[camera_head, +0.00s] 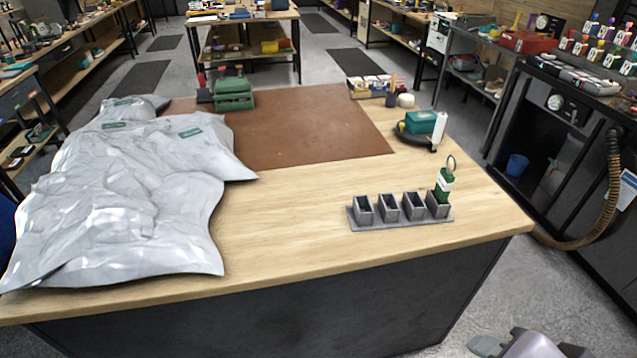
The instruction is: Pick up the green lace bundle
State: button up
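A green bundle with a pale label band and a thin loop on top (445,184), which looks like the green lace bundle, stands roughly upright in the rightmost slot of a grey rack (400,223). Its lower end is hidden inside the slot. The rack's other slots look empty. The rack sits near the front right of the wooden bench (290,220). A grey part of my arm's end, likely my gripper (530,346), shows at the bottom right edge, in front of the bench and well apart from the bundle. It is cut off by the frame, so its fingers cannot be made out.
Large grey plastic bags (120,200) cover the bench's left side. A brown mat (290,125) lies behind, with a green case (234,94) at its far left. A teal box with a white cylinder (422,125) stands behind the rack. The wood left of the rack is clear.

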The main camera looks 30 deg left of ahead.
aim_at(445, 179)
jog(key=u, duration=0.4)
jog(key=i+j+u, duration=0.1)
jog(key=i+u, duration=0.3)
jog(key=i+l+u, duration=0.1)
jog(key=i+u, duration=0.3)
jog(key=i, duration=0.2)
